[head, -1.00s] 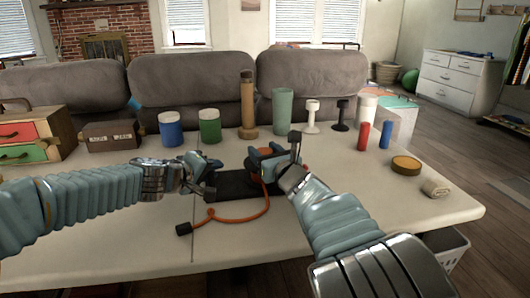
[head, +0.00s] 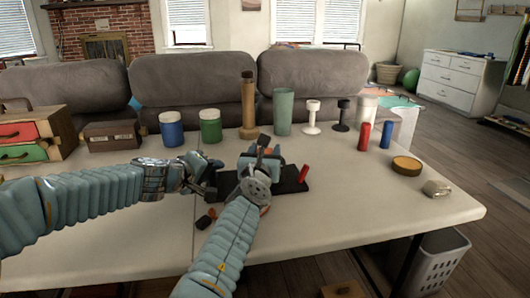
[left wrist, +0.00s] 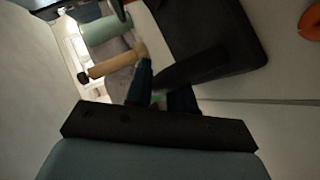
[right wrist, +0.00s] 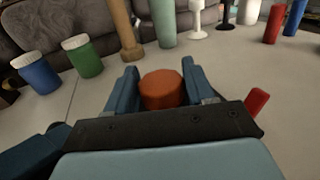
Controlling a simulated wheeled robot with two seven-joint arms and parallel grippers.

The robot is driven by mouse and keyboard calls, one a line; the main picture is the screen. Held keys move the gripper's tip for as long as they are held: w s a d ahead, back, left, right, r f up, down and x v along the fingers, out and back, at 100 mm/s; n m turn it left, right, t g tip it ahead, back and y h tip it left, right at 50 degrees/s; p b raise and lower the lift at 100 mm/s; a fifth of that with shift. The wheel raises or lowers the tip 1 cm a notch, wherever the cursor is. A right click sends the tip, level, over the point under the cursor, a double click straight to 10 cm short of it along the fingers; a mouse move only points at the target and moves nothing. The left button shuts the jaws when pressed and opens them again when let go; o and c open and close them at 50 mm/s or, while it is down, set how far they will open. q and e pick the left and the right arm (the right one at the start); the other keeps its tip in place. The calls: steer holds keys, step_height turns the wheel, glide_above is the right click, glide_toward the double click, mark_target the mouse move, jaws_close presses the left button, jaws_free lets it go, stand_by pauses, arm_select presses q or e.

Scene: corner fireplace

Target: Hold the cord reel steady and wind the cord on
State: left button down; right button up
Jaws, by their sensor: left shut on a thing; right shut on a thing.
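The cord reel sits on a black base plate (head: 292,186) mid-table, mostly hidden behind my right arm. My left gripper (head: 207,190) is at the plate's left end; its wrist view shows it shut on a black bar (left wrist: 195,68) beside the plate. My right gripper (head: 262,160) is above the reel, shut on a round orange-red knob (right wrist: 161,90), clear in the right wrist view. A black plug (head: 205,220) lies on the table just in front of the plate. Only bits of orange cord (head: 265,209) show; my right arm hides the rest.
A red piece (head: 304,173) stands up at the plate's right end. Blue (head: 171,128) and green (head: 210,126) jars, a wooden mill (head: 248,105) and a green cup (head: 283,112) stand behind.

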steer(key=shift+d+h, duration=0.1)
steer(key=shift+h, duration=0.2)
steer(key=o, duration=1)
steer(key=shift+c, duration=0.2)
steer(key=shift+s, duration=0.3)
steer(key=s, duration=0.4)
steer(key=s+a, duration=0.1)
steer(key=s, duration=0.2)
